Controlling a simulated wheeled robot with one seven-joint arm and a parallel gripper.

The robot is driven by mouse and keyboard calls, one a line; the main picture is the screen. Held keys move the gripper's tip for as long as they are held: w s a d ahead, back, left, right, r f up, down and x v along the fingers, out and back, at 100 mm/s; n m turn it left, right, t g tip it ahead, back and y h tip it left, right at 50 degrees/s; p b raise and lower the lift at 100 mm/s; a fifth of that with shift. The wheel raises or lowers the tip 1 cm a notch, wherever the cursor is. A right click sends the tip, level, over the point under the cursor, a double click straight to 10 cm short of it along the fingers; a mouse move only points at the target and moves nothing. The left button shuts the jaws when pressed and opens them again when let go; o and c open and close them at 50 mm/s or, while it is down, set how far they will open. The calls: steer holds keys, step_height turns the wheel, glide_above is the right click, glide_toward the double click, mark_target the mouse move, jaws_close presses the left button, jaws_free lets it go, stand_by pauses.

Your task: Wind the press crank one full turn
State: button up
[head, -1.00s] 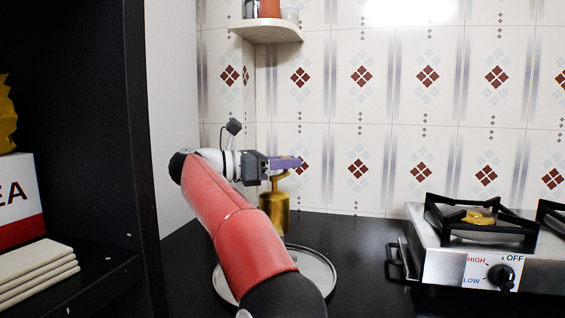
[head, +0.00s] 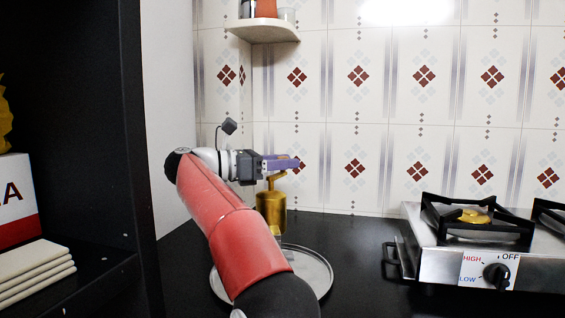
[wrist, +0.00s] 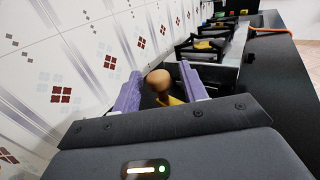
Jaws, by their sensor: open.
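The gold press (head: 272,212) stands upright on the dark counter in the head view, with its crank arm (head: 276,179) at the top. My gripper (head: 294,162) is at the crank's height, its purple fingers spread apart. In the wrist view the crank's round brown knob (wrist: 158,80) shows between the two fingers of my gripper (wrist: 160,70), with gaps on both sides. The gold crank arm (wrist: 175,100) shows just below the knob, partly hidden by the gripper body. The knob is mostly hidden by the fingers in the head view.
A round metal tray (head: 322,279) lies below my arm. A gas stove (head: 449,255) with black grates stands to the right. The tiled wall (head: 385,140) is close behind the press. A dark shelf unit (head: 95,150) rises on the left. Counter between tray and stove is clear.

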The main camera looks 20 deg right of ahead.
steer(key=a, duration=0.7)
steer(key=shift+w+a, duration=0.15)
steer(key=shift+a, duration=0.2)
